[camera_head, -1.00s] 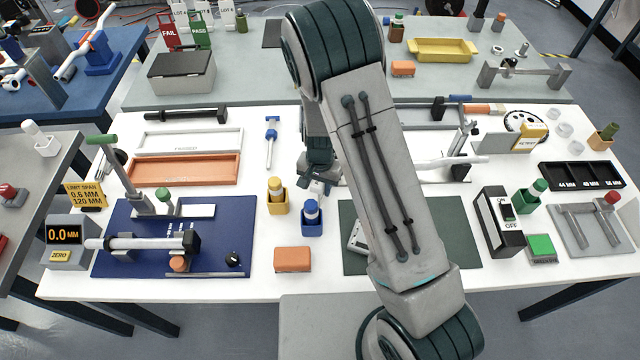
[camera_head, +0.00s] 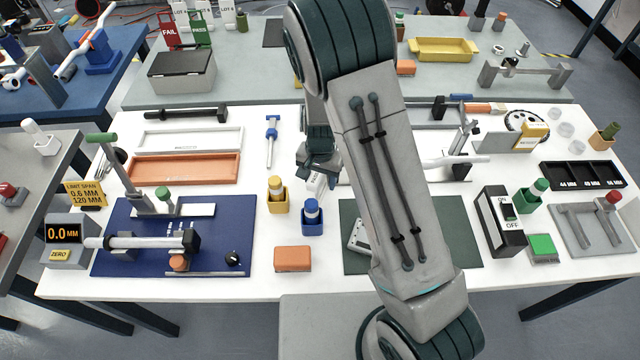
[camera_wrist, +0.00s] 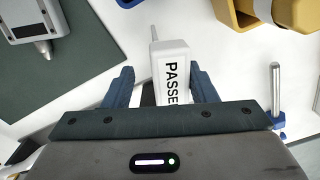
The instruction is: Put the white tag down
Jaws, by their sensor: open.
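The white tag (camera_wrist: 171,62), printed "PASSE…" with its last part hidden by my gripper, lies on the white table in the wrist view, its narrow pin end pointing away from me. My gripper (camera_wrist: 162,73) is open, with one blue finger on each side of the tag and a gap visible beside it.
A blue-headed tool (camera_head: 269,150) lies further left. A dark green mat (camera_head: 455,245) with a grey device (camera_head: 357,240) is in front, partly behind my arm. An orange block (camera_head: 292,259) is near the front edge.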

